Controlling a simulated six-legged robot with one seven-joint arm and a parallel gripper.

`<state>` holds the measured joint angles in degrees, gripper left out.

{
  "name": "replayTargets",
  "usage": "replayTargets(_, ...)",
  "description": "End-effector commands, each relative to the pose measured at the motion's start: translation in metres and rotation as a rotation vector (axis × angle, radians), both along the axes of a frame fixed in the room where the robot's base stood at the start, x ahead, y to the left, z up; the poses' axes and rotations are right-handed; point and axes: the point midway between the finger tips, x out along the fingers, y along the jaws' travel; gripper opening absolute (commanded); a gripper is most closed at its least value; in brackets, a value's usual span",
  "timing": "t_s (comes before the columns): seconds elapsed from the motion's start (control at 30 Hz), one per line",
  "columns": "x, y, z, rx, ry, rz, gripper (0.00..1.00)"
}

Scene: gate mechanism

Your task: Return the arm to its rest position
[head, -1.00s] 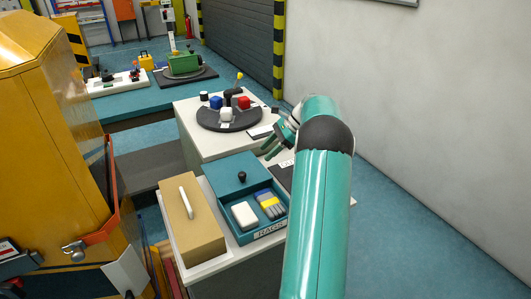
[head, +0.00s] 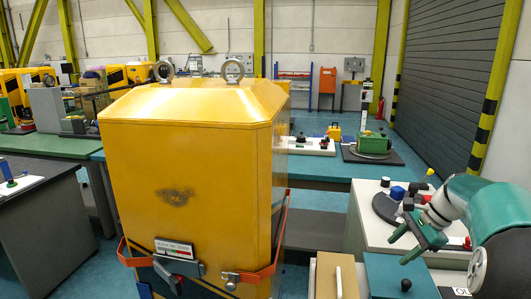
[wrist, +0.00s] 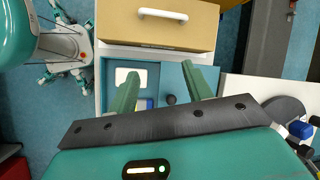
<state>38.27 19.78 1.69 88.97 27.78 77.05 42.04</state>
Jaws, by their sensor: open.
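My arm is bent at the right edge of the head view, teal with white and dark joints. My gripper (head: 405,245) hangs at its end in front of the white counter (head: 365,235), its green fingers spread and empty. In the wrist view my gripper (wrist: 160,72) is open above the blue tray (wrist: 105,90). A white block (wrist: 124,75) lies in that tray, and a black knob (wrist: 171,99) stands on its lid. The tan box (wrist: 160,30) with a white handle is beside the tray. The fingers touch nothing that I can see.
A large yellow housing (head: 195,170) with an orange strap and a latch fills the middle of the head view. A dark turntable (head: 383,208) with coloured blocks stands close behind my gripper. A ribbed shutter (head: 450,80) and a yellow-black post are at right.

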Motion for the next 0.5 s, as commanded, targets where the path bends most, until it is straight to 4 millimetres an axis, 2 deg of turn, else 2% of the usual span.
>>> replayTargets(0.03,-0.006,0.023,0.011,-0.046,-0.021,0.064,0.50)
replayTargets(0.2,-0.033,0.085,0.034,-0.199,-0.093,0.277,0.50)
replayTargets(0.5,-0.101,0.172,0.052,-0.457,-0.238,0.667,0.50)
